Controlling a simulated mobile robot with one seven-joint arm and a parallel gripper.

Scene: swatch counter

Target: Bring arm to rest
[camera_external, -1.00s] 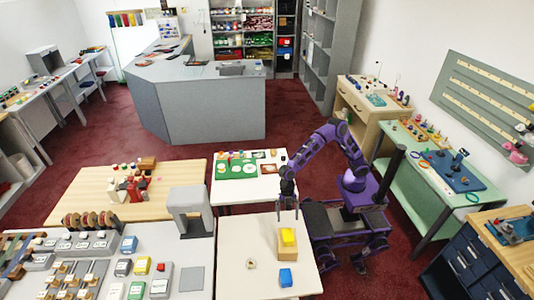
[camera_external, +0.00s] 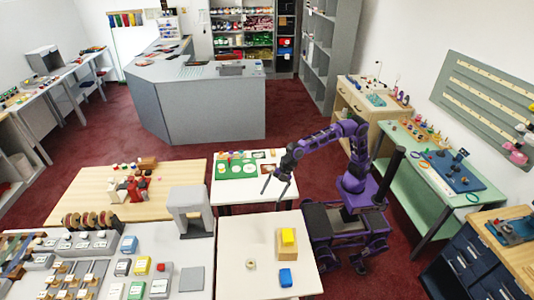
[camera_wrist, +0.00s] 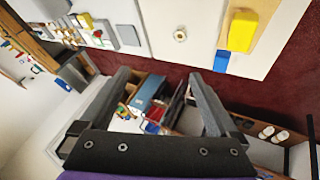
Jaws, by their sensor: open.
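My purple arm reaches out to the left from my base in the external view. My gripper (camera_external: 272,183) is at its end, open and empty, above the gap between the white table with the green board and the nearer pale table. In the wrist view my gripper (camera_wrist: 165,85) shows two dark fingers spread wide with nothing held between them. A yellow block (camera_external: 288,236) stands on a wooden piece on the nearer pale table (camera_external: 232,270), with a blue block (camera_external: 285,277) in front of it. The yellow block also shows in the wrist view (camera_wrist: 242,31).
A small ring-shaped roll (camera_external: 251,264) lies on the nearer table. The white table behind carries a green board (camera_external: 236,169). A grey arch-like stand (camera_external: 188,207) rises to the left. Red carpet is open toward the big grey counter (camera_external: 205,105).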

